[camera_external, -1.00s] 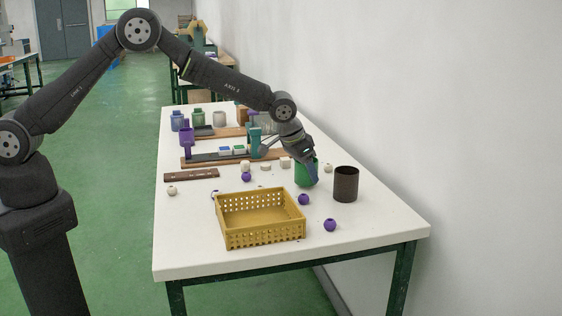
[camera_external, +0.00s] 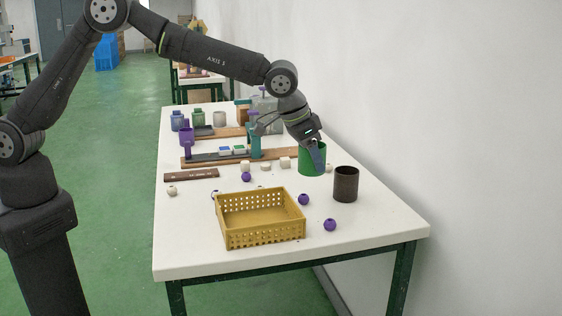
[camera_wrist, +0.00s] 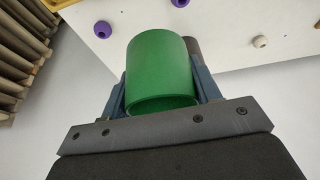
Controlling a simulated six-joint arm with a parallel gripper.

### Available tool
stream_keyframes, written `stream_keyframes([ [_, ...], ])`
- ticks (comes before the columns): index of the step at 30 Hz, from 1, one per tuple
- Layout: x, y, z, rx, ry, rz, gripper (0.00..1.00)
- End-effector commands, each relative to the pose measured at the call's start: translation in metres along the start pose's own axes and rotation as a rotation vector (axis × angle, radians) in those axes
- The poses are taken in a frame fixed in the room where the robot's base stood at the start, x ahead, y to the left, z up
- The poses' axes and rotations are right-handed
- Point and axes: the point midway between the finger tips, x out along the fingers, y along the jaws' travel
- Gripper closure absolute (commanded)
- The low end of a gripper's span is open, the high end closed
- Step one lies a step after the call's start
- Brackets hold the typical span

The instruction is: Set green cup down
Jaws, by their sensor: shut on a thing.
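The green cup (camera_external: 306,164) is at the right-hand side of the white table, near the wall, behind the dark brown cup (camera_external: 346,184). My gripper (camera_external: 319,158) reaches down onto it from above and is shut on it. In the wrist view the green cup (camera_wrist: 160,70) sits between my two blue-grey fingers, one on each side. It looks roughly upright in the outside view. Whether its base touches the table or hangs a little above it, I cannot tell.
A yellow perforated basket (camera_external: 262,230) stands at the table's front. Purple balls (camera_external: 303,199) (camera_external: 330,224) and several pale pieces (camera_external: 285,162) lie near the cups. A rack with a brown base (camera_external: 200,162) stands behind. The table's front right corner is clear.

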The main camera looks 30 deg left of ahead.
Motion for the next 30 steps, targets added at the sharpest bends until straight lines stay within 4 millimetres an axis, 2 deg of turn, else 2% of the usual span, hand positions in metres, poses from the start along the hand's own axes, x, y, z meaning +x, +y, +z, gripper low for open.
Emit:
stream_keyframes([
  [1,0.003,0.02,-0.006,0.048,0.0,0.02,0.66],
  [6,0.009,0.081,-0.021,0.218,0.0,0.091,0.66],
  [10,0.01,0.116,-0.026,0.322,0.004,0.135,0.66],
  [14,0.011,0.135,-0.029,0.38,0.007,0.16,0.66],
  [16,0.014,0.137,-0.03,0.394,0.007,0.165,0.66],
  [19,0.027,0.128,-0.037,0.399,0.007,0.167,0.66],
  [30,0.092,0.074,-0.072,0.396,0.008,0.167,0.66],
])
